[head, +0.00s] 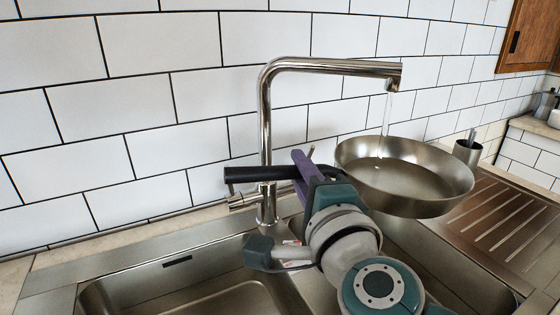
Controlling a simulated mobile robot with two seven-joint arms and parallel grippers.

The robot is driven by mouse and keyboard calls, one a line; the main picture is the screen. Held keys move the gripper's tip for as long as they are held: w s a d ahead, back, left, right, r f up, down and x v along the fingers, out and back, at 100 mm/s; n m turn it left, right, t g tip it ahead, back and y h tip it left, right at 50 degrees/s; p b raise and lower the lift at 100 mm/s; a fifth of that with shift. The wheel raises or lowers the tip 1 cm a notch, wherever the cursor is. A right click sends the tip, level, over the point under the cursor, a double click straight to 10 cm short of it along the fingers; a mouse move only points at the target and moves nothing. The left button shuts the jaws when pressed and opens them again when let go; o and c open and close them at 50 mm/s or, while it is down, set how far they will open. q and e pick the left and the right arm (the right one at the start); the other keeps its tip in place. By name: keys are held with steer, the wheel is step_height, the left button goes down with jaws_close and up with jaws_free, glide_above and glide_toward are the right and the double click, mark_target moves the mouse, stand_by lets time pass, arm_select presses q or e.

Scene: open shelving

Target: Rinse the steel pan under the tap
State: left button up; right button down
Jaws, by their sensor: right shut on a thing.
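The steel pan (405,178) is held up level over the right-hand part of the sink, below the spout of the tap (265,130). A thin stream of water (386,125) runs from the spout into the pan. The pan's black handle (258,174) points left and passes in front of the tap's upright. My right gripper (307,171), with purple fingers, is shut on the handle. The wrist hides part of the sink below. My left gripper is not in view.
The sink's left basin (200,297) looks empty. A ribbed drainboard (505,225) lies to the right, with a metal cup (467,149) behind the pan's right side. A white tiled wall (180,95) stands close behind the tap. A wooden cabinet (530,35) hangs at upper right.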

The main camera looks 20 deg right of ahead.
mark_target(288, 179)
steer(key=shift+w+a+r, duration=0.1)
steer(key=shift+w+a, duration=0.25)
steer(key=shift+s+a, duration=0.95)
steer(key=shift+s, duration=0.15)
steer(key=shift+s+a+p, duration=0.4)
steer(key=shift+s+a, duration=1.3)
steer(key=shift+s, duration=0.25)
steer(key=shift+r, duration=0.1)
